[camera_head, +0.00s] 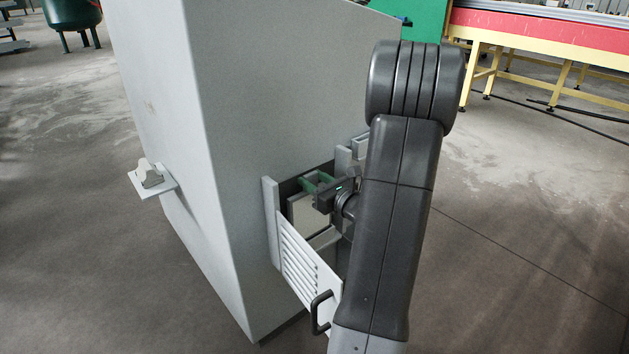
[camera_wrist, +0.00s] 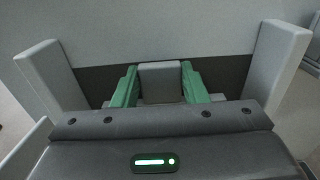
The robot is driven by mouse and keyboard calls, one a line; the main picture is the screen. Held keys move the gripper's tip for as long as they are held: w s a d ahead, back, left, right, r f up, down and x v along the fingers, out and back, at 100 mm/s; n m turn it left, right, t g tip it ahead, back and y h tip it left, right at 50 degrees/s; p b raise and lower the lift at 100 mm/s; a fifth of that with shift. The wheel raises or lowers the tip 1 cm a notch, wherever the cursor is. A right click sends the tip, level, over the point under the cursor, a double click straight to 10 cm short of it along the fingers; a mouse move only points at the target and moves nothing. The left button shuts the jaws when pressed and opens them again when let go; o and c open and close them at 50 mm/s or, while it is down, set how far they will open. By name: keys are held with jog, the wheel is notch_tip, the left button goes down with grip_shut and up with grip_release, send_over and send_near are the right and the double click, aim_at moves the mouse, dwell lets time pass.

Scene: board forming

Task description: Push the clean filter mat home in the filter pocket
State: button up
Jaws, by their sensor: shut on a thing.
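The clean filter mat (camera_head: 306,215) is a pale panel with a dark border, upright in the filter pocket in the side of a grey cabinet. One pale side post (camera_head: 270,207) of the pocket stands left of it. My gripper (camera_head: 314,184) is at the mat's upper part, its green fingers pointing at the cabinet. In the wrist view the fingers are shut on a light grey block (camera_wrist: 160,80), which looks like the mat's grip. Dark bands show on both sides behind it, between two pale posts. How deep the mat sits is hidden.
A louvred flap (camera_head: 302,268) with a black handle (camera_head: 319,312) hangs open below the pocket. A small bracket shelf (camera_head: 153,180) sticks out of the cabinet's left face. Open concrete floor lies to the right, with a yellow-legged table (camera_head: 545,62) behind.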

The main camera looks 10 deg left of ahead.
jog(key=shift+f+b, duration=1.8)
jog(key=shift+f, duration=0.5)
jog(key=o, duration=1.1)
jog(key=p+v, duration=0.3)
jog(key=v, duration=1.1)
jog(key=shift+a, duration=0.1)
jog(key=shift+w+a, duration=0.1)
jog(key=b+x, duration=0.2)
jog(key=x, duration=1.1)
jog(key=shift+w+a+r+b, duration=0.2)
jog(key=shift+b, duration=0.15)
